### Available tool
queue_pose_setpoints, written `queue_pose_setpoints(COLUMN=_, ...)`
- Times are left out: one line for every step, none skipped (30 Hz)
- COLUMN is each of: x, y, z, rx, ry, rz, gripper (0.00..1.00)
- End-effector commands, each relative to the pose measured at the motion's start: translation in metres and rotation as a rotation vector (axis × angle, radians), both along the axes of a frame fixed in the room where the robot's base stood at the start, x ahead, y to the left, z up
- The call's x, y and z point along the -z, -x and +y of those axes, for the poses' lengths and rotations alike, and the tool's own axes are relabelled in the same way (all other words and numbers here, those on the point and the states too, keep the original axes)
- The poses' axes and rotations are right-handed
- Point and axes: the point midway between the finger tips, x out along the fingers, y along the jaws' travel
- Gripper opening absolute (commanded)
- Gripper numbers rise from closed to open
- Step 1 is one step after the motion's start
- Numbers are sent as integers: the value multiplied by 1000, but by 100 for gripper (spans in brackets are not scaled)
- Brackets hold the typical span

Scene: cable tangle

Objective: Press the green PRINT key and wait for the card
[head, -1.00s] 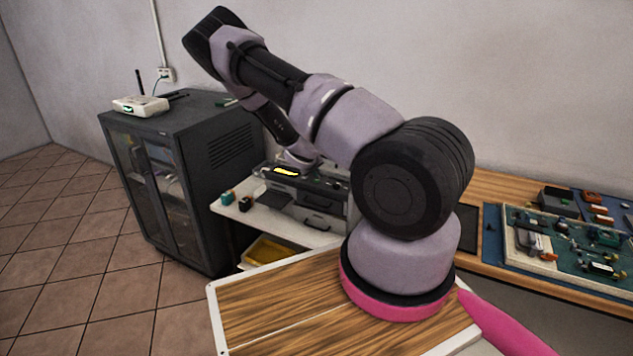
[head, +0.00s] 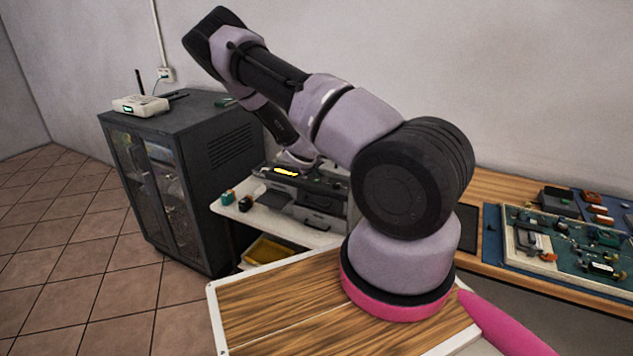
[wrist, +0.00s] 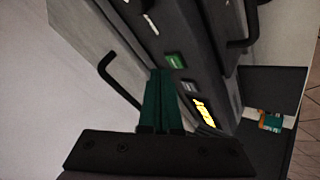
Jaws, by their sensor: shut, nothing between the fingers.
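The dark printer (head: 312,205) stands on the white bench beside the cabinet, partly behind my arm. Its display (head: 286,171) is lit yellow, and the lit display also shows in the wrist view (wrist: 204,112). The green key (wrist: 175,60) is on the same dark panel, with a pale key (wrist: 189,86) between it and the display. My gripper (wrist: 161,74) is shut and empty, its teal fingertips just left of the green key in the wrist view. I cannot tell whether they touch the panel. The gripper is hidden in the head view. I see no card.
Dark curved handles (wrist: 118,82) stick out close to the gripper. Small teal and black items (head: 228,197) stand on the bench's left end, with a yellow tray (head: 268,251) below. A dark cabinet (head: 190,150) carries a white router (head: 140,106). Circuit boards (head: 575,245) lie at right.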

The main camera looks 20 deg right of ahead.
Motion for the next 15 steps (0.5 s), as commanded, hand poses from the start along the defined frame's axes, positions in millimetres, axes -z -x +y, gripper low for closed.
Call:
queue_pose_setpoints(x=0, y=0, z=0, rx=0, ry=0, rz=0, gripper=0)
queue_pose_setpoints(x=0, y=0, z=0, rx=0, ry=0, rz=0, gripper=0)
queue_pose_setpoints(x=0, y=0, z=0, rx=0, ry=0, rz=0, gripper=0)
queue_pose_setpoints(x=0, y=0, z=0, rx=0, ry=0, rz=0, gripper=0)
queue_pose_setpoints(x=0, y=0, z=0, rx=0, ry=0, rz=0, gripper=0)
queue_pose_setpoints(x=1, y=0, z=0, rx=0, ry=0, rz=0, gripper=0)
queue_pose_setpoints(x=1, y=0, z=0, rx=0, ry=0, rz=0, gripper=0)
queue_pose_setpoints(x=2, y=0, z=0, rx=0, ry=0, rz=0, gripper=0)
queue_pose_setpoints(x=3, y=0, z=0, rx=1, ry=0, rz=1, gripper=0)
queue_pose_setpoints(x=4, y=0, z=0, rx=1, ry=0, rz=1, gripper=0)
queue_pose_setpoints(x=6, y=0, z=0, rx=2, ry=0, rz=0, gripper=0)
queue_pose_setpoints(x=7, y=0, z=0, rx=2, ry=0, rz=0, gripper=0)
queue_pose_setpoints(x=8, y=0, z=0, rx=2, ry=0, rz=0, gripper=0)
queue_pose_setpoints(x=8, y=0, z=0, rx=2, ry=0, rz=0, gripper=0)
queue_pose_setpoints(x=8, y=0, z=0, rx=2, ry=0, rz=0, gripper=0)
